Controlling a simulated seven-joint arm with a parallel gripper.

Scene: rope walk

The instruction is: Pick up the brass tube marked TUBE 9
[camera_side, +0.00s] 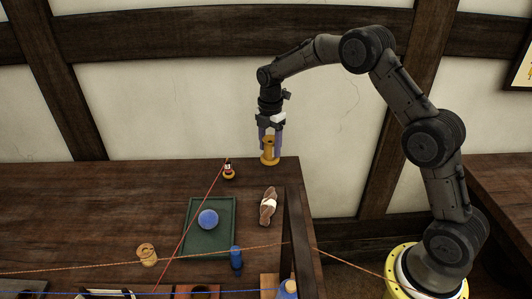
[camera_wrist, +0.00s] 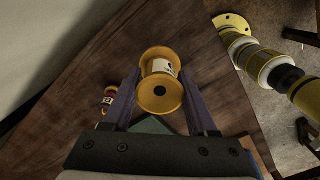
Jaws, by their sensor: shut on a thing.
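My gripper (camera_side: 270,143) points down at the far right corner of the wooden table (camera_side: 90,200). Its two purple fingers are shut on a yellow, brass-coloured flanged tube (camera_side: 268,158), shaped like a spool. In the wrist view the tube (camera_wrist: 160,95) sits between the fingers (camera_wrist: 160,100), with a round dark hole in its near end. A pale label with a dark mark shows on its side, but I cannot read it. The tube is upright in the side view. I cannot tell whether its base touches the table.
A small labelled piece (camera_side: 229,170) with a red cord stands to the left. A green tray (camera_side: 222,240) holds a blue ball (camera_side: 208,219). Cords cross the front; a dark post (camera_side: 297,225) rises at right.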

